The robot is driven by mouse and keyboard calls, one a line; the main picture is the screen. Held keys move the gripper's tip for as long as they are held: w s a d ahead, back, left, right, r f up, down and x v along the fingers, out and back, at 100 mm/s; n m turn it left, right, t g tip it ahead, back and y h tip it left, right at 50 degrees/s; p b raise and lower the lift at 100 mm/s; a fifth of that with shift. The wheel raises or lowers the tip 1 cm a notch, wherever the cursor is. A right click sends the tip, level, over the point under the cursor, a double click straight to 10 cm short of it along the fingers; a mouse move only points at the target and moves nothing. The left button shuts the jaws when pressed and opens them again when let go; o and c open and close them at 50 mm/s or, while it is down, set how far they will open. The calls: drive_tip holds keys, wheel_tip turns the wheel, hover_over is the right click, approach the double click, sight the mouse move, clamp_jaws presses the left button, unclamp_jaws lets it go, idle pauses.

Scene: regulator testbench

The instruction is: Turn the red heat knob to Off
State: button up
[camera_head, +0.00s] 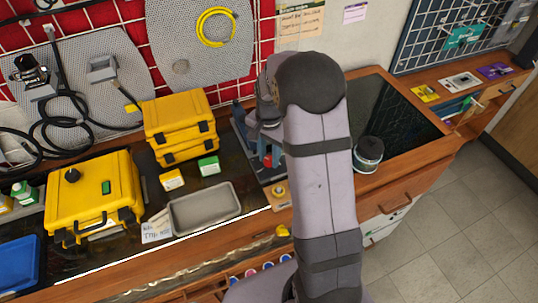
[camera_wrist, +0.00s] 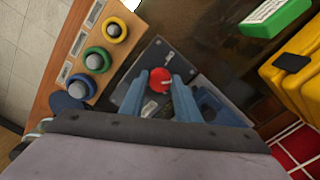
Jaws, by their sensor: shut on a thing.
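The red heat knob (camera_wrist: 160,80) sits on a dark grey plate (camera_wrist: 126,84) in the middle of the wrist view. A small pale mark shows on the knob's face, toward its lower right. My gripper (camera_wrist: 159,82) has its two blue-grey fingers on either side of the knob and is shut on it. The lettering around the knob is too small to read, so I cannot tell its setting. In the head view my arm covers most of this spot, and only a bit of red (camera_head: 267,160) shows beside it.
Yellow (camera_wrist: 115,30), green (camera_wrist: 97,60) and blue (camera_wrist: 81,88) ringed knobs line a wooden strip beside the plate. A green-and-white box (camera_wrist: 275,15) and yellow cases (camera_head: 180,125) stand nearby. A grey tray (camera_head: 204,208) lies left of my arm, a round jar (camera_head: 368,153) right.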

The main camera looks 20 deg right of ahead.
sight(269, 159)
drive_tip(key=n, duration=0.6)
drive_tip(key=shift+r+p, duration=0.1)
drive_tip(key=shift+p, duration=0.3)
drive_tip(key=n, duration=0.6)
drive_tip(key=shift+w, duration=0.1)
drive_tip(key=shift+n, duration=0.3)
drive_tip(key=o, duration=1)
drive_tip(key=shift+o, duration=0.2)
drive_tip(key=shift+r+b, duration=0.7)
drive_tip(key=shift+r, duration=2.95)
